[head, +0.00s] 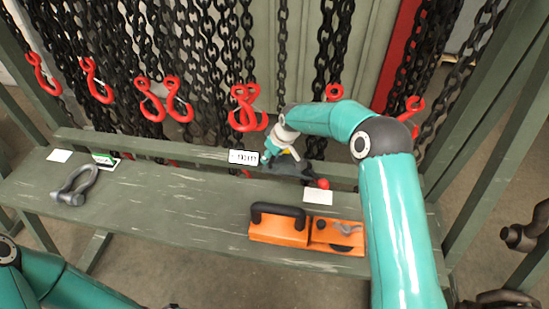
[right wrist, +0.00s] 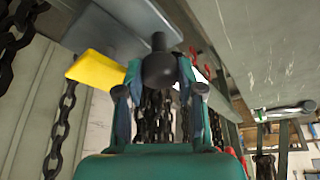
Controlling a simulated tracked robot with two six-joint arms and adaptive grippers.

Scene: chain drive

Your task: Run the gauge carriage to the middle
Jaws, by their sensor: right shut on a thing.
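My right gripper (head: 272,157) is at the back edge of the green bench, beside a small dark device (head: 295,168) that I take for the gauge carriage. My gripper and wrist hide part of it. In the right wrist view my right gripper (right wrist: 160,88) is shut on a dark round-ended knob (right wrist: 158,66), with a finger on each side. A yellow block (right wrist: 97,70) and a grey plate (right wrist: 108,32) are close beyond the fingers. A white number label (head: 243,157) is just left of the gripper in the head view. My left gripper is out of view.
The green bench (head: 160,205) holds a grey shackle (head: 75,186) at left and an orange tool (head: 305,232) at centre right. A red knob (head: 323,183) and a white card (head: 318,197) are right of the device. Chains with red hooks (head: 245,108) hang behind. The bench's middle is clear.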

